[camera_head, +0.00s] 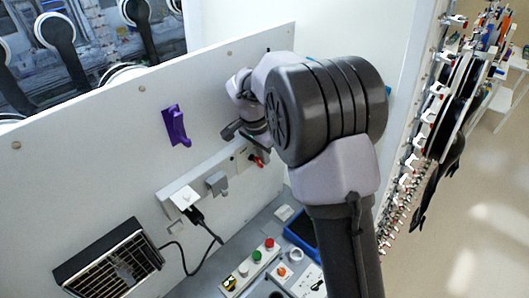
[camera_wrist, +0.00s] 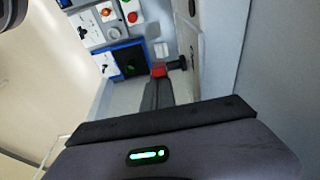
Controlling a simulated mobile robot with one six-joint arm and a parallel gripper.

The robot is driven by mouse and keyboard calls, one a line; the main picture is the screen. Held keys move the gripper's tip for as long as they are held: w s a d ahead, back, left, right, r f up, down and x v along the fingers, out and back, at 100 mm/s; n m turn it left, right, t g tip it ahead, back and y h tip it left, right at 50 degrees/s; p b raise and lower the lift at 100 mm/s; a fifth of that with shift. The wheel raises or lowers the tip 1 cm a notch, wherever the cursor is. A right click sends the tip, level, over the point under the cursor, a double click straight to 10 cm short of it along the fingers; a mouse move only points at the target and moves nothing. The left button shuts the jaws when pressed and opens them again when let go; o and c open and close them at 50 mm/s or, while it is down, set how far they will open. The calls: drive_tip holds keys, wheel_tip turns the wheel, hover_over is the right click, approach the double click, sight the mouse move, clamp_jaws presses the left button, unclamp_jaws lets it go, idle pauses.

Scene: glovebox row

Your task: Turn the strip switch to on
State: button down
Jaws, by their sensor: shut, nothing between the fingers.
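A white power strip (camera_head: 235,160) is fixed to the white panel. The strip switch, a small red piece (camera_head: 258,161), is at its right end; a red piece also shows just beyond the fingers in the wrist view (camera_wrist: 158,70). My gripper (camera_head: 256,143) is shut and empty, its dark fingers close above the red switch in the head view. In the wrist view the shut fingers (camera_wrist: 157,92) point at the red piece. I cannot tell whether they touch it, nor which way the switch is set. My wrist and arm hide part of the panel on the right.
A white plug (camera_head: 184,197) with a black cable and a grey plug (camera_head: 217,183) sit on the strip. A purple hook (camera_head: 176,125) is above, a black vented box (camera_head: 110,262) lower left. Below are a button box (camera_head: 252,268) and a blue tray (camera_head: 299,232).

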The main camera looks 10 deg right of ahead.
drive_tip(key=g+y+p, duration=0.1)
drive_tip(key=p, duration=0.1)
drive_tip(key=g+y+p, duration=0.1)
drive_tip(key=y+p, duration=0.1)
drive_tip(key=shift+d+f, duration=0.1)
drive_tip(key=shift+f, duration=0.3)
drive_tip(key=shift+r, duration=0.1)
idle(0.5)
